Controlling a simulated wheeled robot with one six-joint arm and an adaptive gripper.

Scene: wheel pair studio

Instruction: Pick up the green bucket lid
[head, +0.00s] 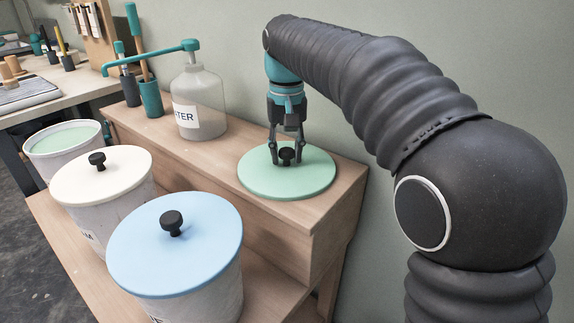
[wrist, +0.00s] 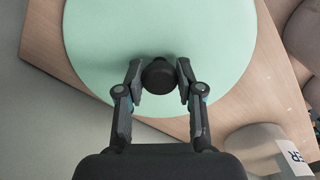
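The green bucket lid (head: 315,182) lies flat on the upper wooden shelf, with a black knob (head: 287,154) at its middle. My gripper (head: 286,160) points down over it, with a finger on each side of the knob. In the wrist view the green lid (wrist: 160,35) fills the upper middle. The black knob (wrist: 159,75) sits between the fingertips of my gripper (wrist: 159,82). Narrow gaps show between the knob and the fingers, so the gripper is open around it.
A bucket with a blue lid (head: 190,255) and one with a cream lid (head: 100,180) stand on the lower step. An open bucket with green contents (head: 62,139) is at the left. A water jug (head: 198,100) with a teal pump and a teal cup (head: 151,99) stand behind.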

